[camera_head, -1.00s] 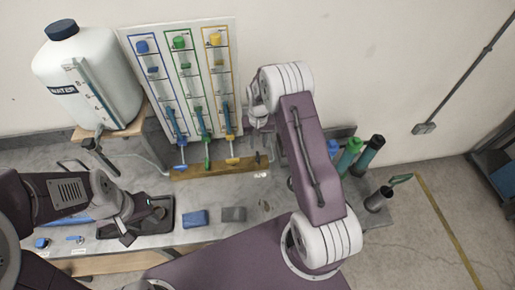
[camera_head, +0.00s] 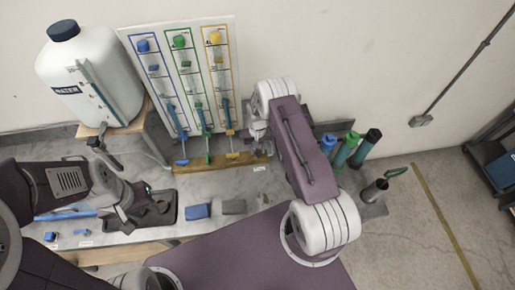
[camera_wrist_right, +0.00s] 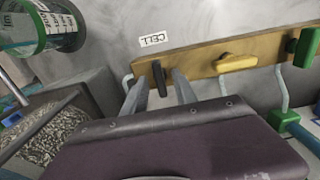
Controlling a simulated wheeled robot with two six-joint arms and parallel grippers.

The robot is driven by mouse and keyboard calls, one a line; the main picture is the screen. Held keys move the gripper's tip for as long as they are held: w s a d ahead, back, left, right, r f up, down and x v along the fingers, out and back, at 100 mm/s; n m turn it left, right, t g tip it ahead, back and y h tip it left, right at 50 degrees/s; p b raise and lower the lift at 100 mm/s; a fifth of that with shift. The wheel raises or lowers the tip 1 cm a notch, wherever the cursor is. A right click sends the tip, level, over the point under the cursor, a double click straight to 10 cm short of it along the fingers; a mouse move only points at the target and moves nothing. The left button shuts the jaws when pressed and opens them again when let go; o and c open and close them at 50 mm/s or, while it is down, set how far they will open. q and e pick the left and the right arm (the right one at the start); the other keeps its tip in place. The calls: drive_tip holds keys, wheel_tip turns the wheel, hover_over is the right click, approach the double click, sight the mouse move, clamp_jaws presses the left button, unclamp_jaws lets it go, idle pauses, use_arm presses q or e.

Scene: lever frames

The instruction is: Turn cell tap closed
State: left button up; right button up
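The cell tap has a black lever (camera_wrist_right: 158,78) on a wooden strip (camera_wrist_right: 205,55), beside a white CELL label (camera_wrist_right: 153,40) in the right wrist view. The lever stands roughly square to the strip. My right gripper (camera_wrist_right: 158,91) is open, with one finger on each side of the lever and a visible gap on both sides. In the head view my right arm hides most of this tap, at the right end of the strip (camera_head: 215,163). My left gripper (camera_head: 128,212) is over the dark tray at left; its fingers are too small to read.
A yellow tap (camera_wrist_right: 236,63) and a green tap (camera_wrist_right: 306,46) share the strip. A panel with three coloured columns (camera_head: 160,75) stands behind it. A water tank (camera_head: 90,80) stands at left, capped cylinders (camera_head: 345,150) at right. Blue (camera_head: 198,211) and grey (camera_head: 233,207) blocks lie in front.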

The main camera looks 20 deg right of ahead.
clamp_jaws()
drive_tip(key=m+b, duration=0.2)
drive_tip(key=shift+f+m+b, duration=0.15)
drive_tip(key=shift+m+b, duration=0.25)
drive_tip(key=m+b, duration=0.3)
drive_tip(key=m, duration=0.1)
drive_tip(key=m+b, duration=0.2)
drive_tip(key=m, duration=0.4)
drive_tip(key=shift+b, duration=0.4)
drive_tip(key=m, duration=0.1)
drive_tip(key=m+b, duration=0.1)
drive_tip(key=m, duration=0.3)
drive_tip(key=shift+r+b, duration=0.25)
drive_tip(key=shift+b, duration=0.05)
drive_tip(key=shift+m, duration=0.3)
